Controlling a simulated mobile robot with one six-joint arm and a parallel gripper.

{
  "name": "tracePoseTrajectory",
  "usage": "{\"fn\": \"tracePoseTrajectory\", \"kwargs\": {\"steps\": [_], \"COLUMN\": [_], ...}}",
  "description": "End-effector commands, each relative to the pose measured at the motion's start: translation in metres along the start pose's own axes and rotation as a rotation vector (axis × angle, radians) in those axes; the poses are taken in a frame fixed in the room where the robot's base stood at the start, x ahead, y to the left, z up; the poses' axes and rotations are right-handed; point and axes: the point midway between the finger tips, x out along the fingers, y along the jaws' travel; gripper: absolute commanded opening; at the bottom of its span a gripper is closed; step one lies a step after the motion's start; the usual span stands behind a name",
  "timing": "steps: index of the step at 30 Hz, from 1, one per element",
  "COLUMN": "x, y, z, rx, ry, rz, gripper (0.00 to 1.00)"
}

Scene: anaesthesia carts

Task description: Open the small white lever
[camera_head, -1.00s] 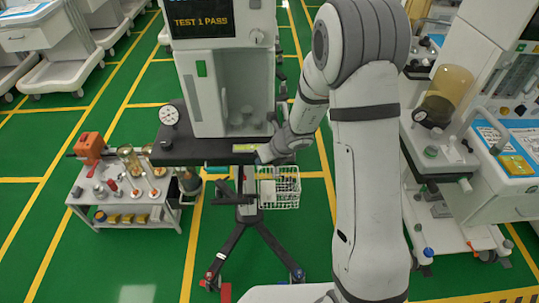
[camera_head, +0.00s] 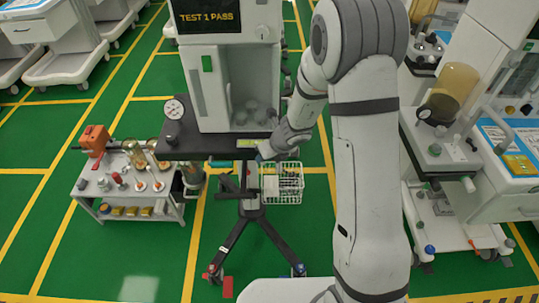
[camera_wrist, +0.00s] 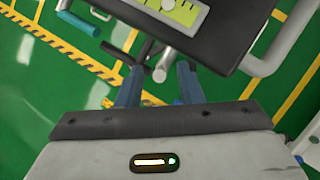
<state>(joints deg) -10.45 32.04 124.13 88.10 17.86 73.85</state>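My gripper shows in the wrist view (camera_wrist: 158,84) with two blue fingers set apart, so it is open. In the head view it is at the front right edge of the middle cart's dark shelf (camera_head: 205,145). A short pale grey-white rod with a round end (camera_wrist: 161,73) hangs below the shelf edge, between the fingertips in the wrist picture. It may be the small white lever; I cannot tell for sure, nor whether the fingers touch it. In the head view, no lever can be made out beside my gripper.
A yellow-green label (camera_wrist: 172,14) lies on the shelf top. A teal-ended bar (camera_wrist: 78,23) and a pale curved rail (camera_wrist: 268,62) flank the shelf edge. A white wire basket (camera_head: 282,186) hangs below. A side table (camera_head: 125,190) stands left, another cart (camera_head: 440,160) right.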

Motion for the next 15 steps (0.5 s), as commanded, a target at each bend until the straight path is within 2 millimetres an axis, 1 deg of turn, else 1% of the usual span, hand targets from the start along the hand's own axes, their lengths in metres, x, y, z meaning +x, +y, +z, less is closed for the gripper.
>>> {"fn": "tracePoseTrajectory", "kwargs": {"steps": [5,8,11,15], "x": [-0.001,-0.005,-0.018,-0.044], "y": [0.000,0.000,0.000,0.000], "z": [0.001,0.002,0.003,0.004], "rx": [0.000,0.000,-0.001,-0.001], "ry": [-0.002,-0.004,-0.005,-0.005], "rz": [0.000,-0.001,-0.001,-0.001], "gripper": [0.33,0.33,0.33,0.33]}}
